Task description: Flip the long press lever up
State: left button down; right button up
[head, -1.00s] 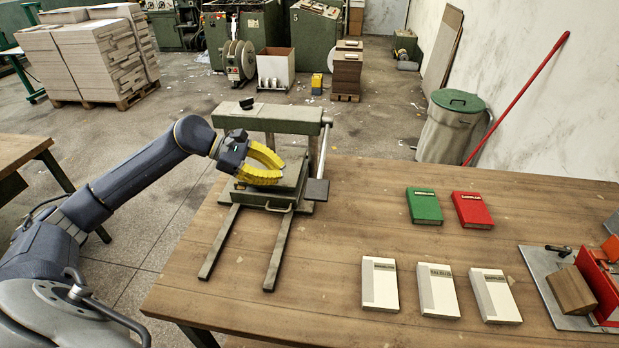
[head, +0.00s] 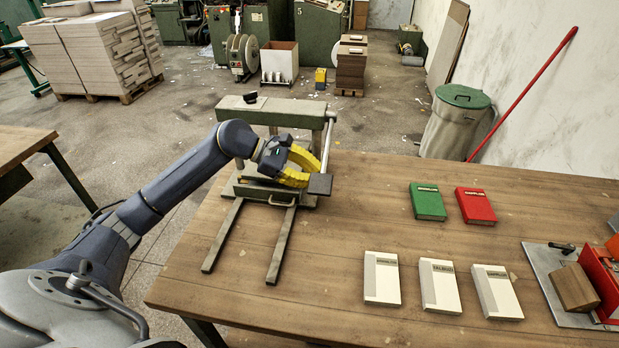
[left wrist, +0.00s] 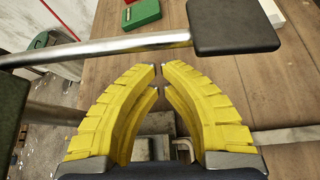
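The press (head: 270,110) stands at the back left of the table. Its long lever (head: 329,140) is a pale metal rod down the press's right side, with a dark flat pad (head: 320,184) at its low front end. In the left wrist view the rod (left wrist: 100,48) and pad (left wrist: 232,25) cross beyond my fingertips. My left gripper (head: 314,172) has yellow curved fingers and is beside the rod, close to the pad; contact cannot be told. In the left wrist view its fingertips (left wrist: 160,68) nearly meet, with nothing between them. My right gripper is out of view.
Green (head: 427,201) and red (head: 475,205) books and several white ones (head: 381,279) lie right of the press. A red device (head: 603,280) on a grey plate is at the far right. Two bars (head: 282,245) extend from the press front. Table between them is clear.

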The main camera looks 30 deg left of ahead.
pick_arm(q)
jog(key=shift+d+r, duration=0.15)
jog(key=shift+r, duration=0.4)
jog(key=shift+s, duration=0.1)
